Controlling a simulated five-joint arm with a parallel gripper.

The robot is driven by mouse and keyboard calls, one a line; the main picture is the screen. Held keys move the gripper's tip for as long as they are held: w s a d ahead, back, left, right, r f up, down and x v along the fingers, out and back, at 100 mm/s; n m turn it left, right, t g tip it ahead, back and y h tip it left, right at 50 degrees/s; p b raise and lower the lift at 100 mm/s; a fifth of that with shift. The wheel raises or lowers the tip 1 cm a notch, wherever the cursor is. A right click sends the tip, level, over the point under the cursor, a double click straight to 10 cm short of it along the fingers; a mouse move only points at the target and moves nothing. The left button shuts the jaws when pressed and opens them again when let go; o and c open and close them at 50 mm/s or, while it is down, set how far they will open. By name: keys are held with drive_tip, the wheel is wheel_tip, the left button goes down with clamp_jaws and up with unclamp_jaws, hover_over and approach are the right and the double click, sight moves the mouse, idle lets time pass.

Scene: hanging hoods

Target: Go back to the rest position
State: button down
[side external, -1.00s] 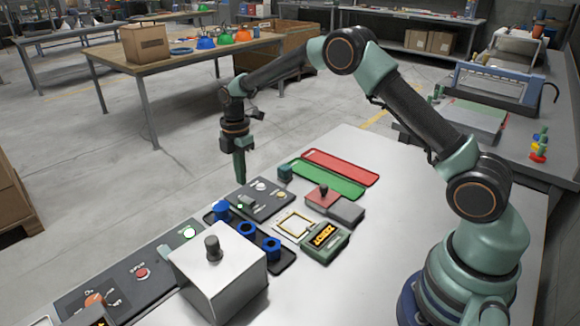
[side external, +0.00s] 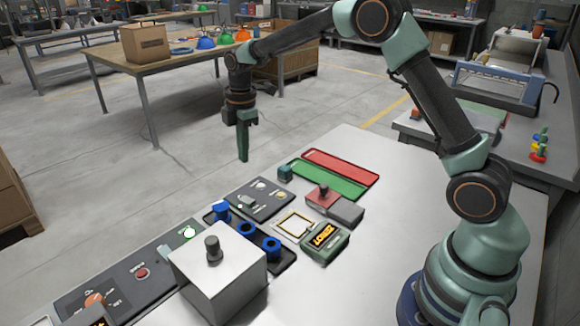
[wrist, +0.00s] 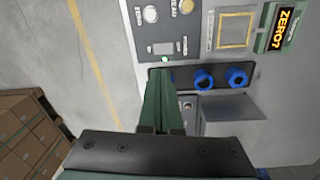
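My gripper (side external: 243,158) hangs pointing down, high above the far edge of the white table (side external: 400,215), apart from everything. Its green fingers look pressed together with nothing between them; they also show in the wrist view (wrist: 161,74). Below and in front of it are a dark button panel (side external: 262,199) and a black strip with blue rings (side external: 272,247). A silver hood box (side external: 225,275) with a dark knob stands on the table near the front. In the wrist view, the fingers partly cover the end of the ring strip (wrist: 220,70).
A green tray (side external: 328,180) and a red tray (side external: 340,166) lie at the back. A scale (side external: 325,243) with a lit display, a grey block (side external: 346,211) and a dark control panel (side external: 125,285) are on the table. The right middle of the tabletop is clear.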

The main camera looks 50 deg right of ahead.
drive_tip(key=s+r+m+t, duration=0.1)
drive_tip(key=s+r+m, duration=0.35)
drive_tip(key=r, duration=0.25)
drive_tip(key=s+r+m+t, duration=0.2)
drive_tip(key=s+m, duration=0.3)
drive_tip(key=s, duration=0.4)
drive_tip(key=s+r+m+t, duration=0.1)
drive_tip(key=s+r+m, duration=0.1)
drive_tip(key=s+m, duration=0.4)
drive_tip(key=s, duration=0.3)
drive_tip(key=shift+s+d+t, duration=0.3)
drive_tip(key=shift+d+t, duration=0.05)
drive_tip(key=shift+t, duration=0.05)
